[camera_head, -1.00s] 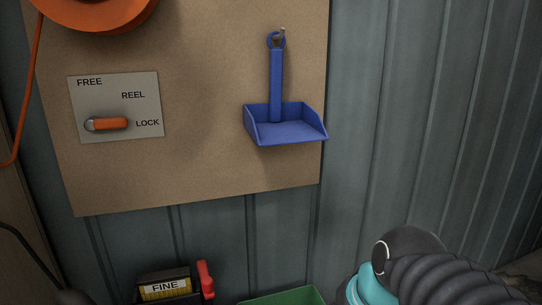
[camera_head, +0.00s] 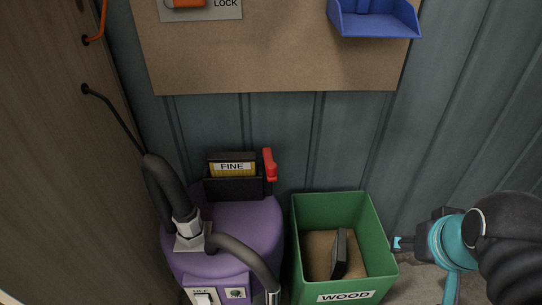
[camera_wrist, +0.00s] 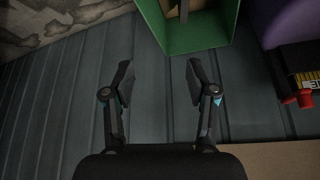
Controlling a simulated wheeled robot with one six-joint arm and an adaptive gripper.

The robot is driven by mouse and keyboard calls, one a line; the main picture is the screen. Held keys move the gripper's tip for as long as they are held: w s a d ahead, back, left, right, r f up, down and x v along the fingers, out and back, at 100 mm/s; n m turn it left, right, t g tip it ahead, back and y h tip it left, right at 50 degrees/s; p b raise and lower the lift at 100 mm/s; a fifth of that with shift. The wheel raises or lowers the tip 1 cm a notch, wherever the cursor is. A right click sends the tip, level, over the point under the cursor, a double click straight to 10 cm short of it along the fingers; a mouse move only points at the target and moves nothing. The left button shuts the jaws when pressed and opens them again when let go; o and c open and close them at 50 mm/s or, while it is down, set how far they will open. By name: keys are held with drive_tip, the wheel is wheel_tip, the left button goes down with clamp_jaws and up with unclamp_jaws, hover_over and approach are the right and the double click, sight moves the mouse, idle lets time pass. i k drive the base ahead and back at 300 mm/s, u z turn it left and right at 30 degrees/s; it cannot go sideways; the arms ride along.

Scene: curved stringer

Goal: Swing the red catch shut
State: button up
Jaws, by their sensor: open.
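The red catch (camera_head: 269,165) stands upright at the right side of a black holder (camera_head: 234,188) on top of the purple machine (camera_head: 225,225). A black block with a yellow FINE label (camera_head: 232,168) sits in the holder. In the wrist view, the red catch (camera_wrist: 299,98) is at the right edge, beside the FINE label. My gripper (camera_head: 398,243) is at the right in the head view, beside the green bin and well apart from the catch. In the wrist view my gripper (camera_wrist: 158,75) has its two fingers spread with nothing between them.
A green WOOD bin (camera_head: 379,220) stands right of the purple machine, with a dark block (camera_head: 340,252) inside. A grey hose (camera_head: 245,255) curves over the machine's front.

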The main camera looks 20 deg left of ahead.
sight(271, 167)
drive_tip(key=k, duration=1.35)
drive_tip(key=u, duration=0.5)
drive_tip(key=i, duration=1.1)
drive_tip(key=z, duration=0.45)
